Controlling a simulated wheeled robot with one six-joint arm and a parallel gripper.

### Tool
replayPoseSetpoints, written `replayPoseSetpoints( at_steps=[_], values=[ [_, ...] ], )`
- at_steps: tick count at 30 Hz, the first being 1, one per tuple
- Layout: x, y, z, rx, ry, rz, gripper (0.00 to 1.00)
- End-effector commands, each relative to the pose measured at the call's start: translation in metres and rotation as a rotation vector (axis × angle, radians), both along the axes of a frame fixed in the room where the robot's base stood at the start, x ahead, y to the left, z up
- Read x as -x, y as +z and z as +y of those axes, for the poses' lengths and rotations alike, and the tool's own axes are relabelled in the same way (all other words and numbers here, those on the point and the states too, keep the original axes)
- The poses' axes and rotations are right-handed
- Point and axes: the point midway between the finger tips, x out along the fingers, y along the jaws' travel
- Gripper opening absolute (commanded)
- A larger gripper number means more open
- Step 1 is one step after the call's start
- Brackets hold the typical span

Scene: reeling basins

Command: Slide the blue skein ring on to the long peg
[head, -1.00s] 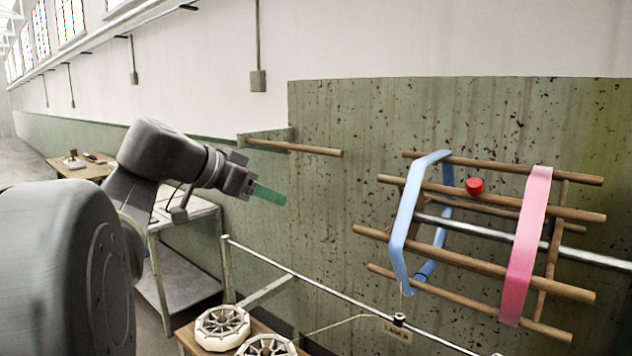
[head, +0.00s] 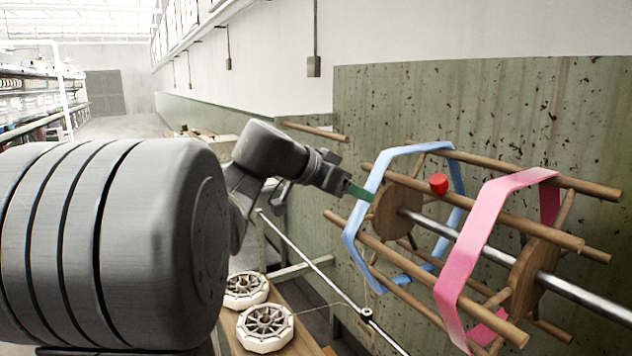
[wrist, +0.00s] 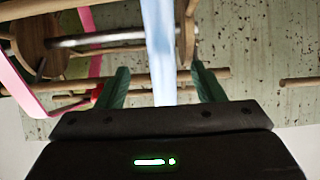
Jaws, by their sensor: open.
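The blue skein ring (head: 400,151) hangs around the wooden bars at the left end of the reel. My gripper (head: 358,191) is beside the ring's left side in the head view, its green fingers pointing right. In the wrist view my open gripper (wrist: 161,85) has a finger on each side of the blue band (wrist: 158,40). The band runs between them, with gaps to both fingers. The long peg (head: 315,131) sticks out from the wall behind my arm, bare where it shows; a bare wooden rod end (wrist: 300,82) is at the wrist view's right edge.
A pink skein ring (head: 477,240) is on the right part of the reel. A red knob (head: 438,184) sits on an upper bar between the rings. A metal shaft (head: 460,240) runs through the reel. White spools (head: 265,328) stand on a bench below.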

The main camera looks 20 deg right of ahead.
Motion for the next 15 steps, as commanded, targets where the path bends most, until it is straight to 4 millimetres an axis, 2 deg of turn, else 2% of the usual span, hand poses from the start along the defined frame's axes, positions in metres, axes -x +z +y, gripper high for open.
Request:
replayPoseSetpoints(
  at_steps=[1,15],
  values=[
    [0.000,-0.007,-0.005,0.000,-0.002,0.000,0.62],
    [-0.003,-0.025,-0.040,0.000,-0.002,-0.001,0.62]
  ],
)
